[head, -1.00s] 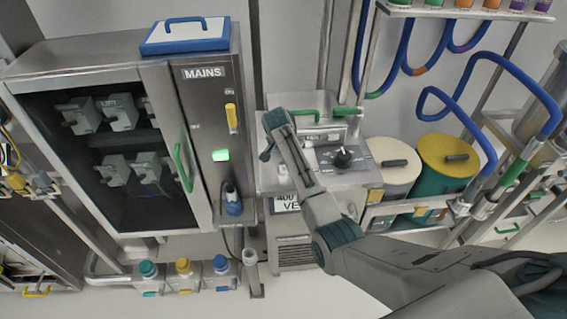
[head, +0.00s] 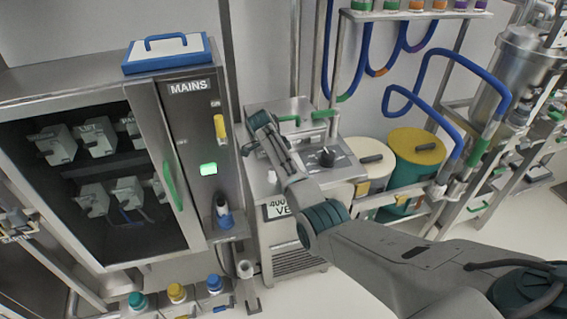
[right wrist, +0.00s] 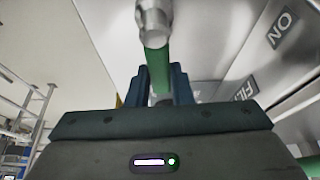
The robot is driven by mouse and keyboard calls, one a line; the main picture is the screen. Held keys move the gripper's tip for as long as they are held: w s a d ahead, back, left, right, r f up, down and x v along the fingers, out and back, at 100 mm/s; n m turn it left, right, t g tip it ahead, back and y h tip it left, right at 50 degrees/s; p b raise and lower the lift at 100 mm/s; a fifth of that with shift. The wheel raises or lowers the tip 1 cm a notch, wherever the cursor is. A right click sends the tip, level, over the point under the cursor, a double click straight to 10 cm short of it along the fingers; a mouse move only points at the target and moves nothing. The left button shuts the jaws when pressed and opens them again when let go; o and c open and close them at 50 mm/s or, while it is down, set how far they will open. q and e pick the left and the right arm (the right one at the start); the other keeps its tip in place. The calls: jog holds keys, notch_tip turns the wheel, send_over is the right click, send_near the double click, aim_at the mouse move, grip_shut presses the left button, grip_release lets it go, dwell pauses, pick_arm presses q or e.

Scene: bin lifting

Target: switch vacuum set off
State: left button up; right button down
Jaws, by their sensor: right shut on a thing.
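The vacuum set, as I take it, is the steel unit (head: 338,164) with a black knob (head: 326,157) and green handles (head: 290,119) on top. A partly hidden label (head: 277,208) is on its front. My right gripper (head: 247,140) is over the unit's left side, its fingertips partly hidden by the arm. In the right wrist view, its fingers (right wrist: 161,85) are shut on a green bar-shaped handle (right wrist: 157,60) with a metal end. An ON label (right wrist: 283,30) shows up and to the right of it. My left gripper is not in view.
The MAINS cabinet (head: 190,100) with a green handle and lit green lamp stands close on the left. Cream and green drums (head: 415,150) and blue hoses stand to the right. Bottles (head: 177,293) with coloured caps sit low in front. My right arm covers the lower right.

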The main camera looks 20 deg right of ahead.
jog(key=shift+s+f+m, duration=0.1)
jog(key=shift+s+m, duration=0.15)
jog(key=shift+m, duration=0.25)
jog(key=c, duration=1.3)
grip_release()
jog(key=shift+d, duration=0.1)
jog(key=b+v, duration=0.2)
jog(key=v, duration=0.4)
jog(key=shift+w, duration=0.15)
jog(key=shift+a+r, duration=0.3)
jog(key=shift+r, duration=0.35)
jog(key=shift+f, duration=0.1)
